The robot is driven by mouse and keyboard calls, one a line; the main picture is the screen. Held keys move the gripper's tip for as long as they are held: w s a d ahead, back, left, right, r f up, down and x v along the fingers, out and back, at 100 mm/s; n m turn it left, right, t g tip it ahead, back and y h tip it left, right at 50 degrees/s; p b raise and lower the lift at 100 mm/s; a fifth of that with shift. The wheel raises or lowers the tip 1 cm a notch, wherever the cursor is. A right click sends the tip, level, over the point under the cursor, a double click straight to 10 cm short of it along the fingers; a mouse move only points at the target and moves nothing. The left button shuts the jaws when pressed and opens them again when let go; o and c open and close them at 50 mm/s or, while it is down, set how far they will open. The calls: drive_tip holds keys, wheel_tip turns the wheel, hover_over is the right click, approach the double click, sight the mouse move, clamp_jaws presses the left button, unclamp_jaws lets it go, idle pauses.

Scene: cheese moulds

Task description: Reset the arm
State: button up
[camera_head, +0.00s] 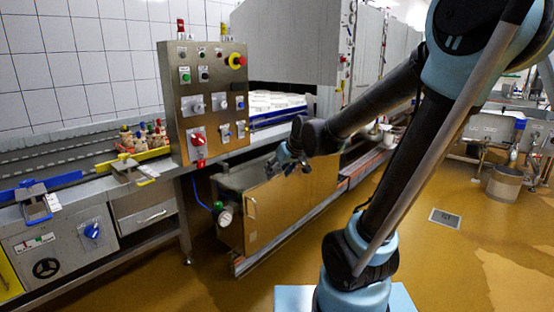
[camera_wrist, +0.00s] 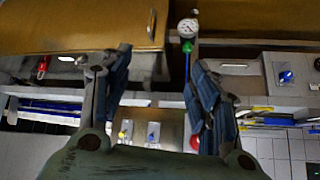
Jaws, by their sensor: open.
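My gripper (camera_head: 289,158) hangs at the end of my bent arm, in front of the machine line in the head view. In the wrist view my gripper (camera_wrist: 160,75) shows two dark fingers spread wide apart with nothing between them. It is open and empty. In the head view it is in front of the brown panelled cabinet (camera_head: 285,205), to the right of the steel control panel (camera_head: 205,100). Whether it touches anything is hard to tell, but no contact shows.
A conveyor at the left carries several small coloured items (camera_head: 145,137) beside a yellow guide (camera_head: 133,160). White moulds (camera_head: 270,102) stand behind the control panel. A metal bucket (camera_head: 507,183) stands at the right. The brown floor (camera_head: 440,270) is open, with a drain (camera_head: 444,218).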

drive_tip(key=s+d+f+m+g+h, duration=0.2)
drive_tip(key=s+d+f, duration=0.2)
drive_tip(key=s+d, duration=0.5)
drive_tip(key=s+d+f+m+g+h, duration=0.2)
drive_tip(key=s+d, duration=0.7)
drive_tip(key=s, duration=0.5)
wheel_tip(320, 180, down, 3)
drive_tip(key=shift+s+d+r+m, duration=0.1)
drive_tip(key=shift+s+d+m, duration=0.2)
drive_tip(key=shift+m, duration=0.5)
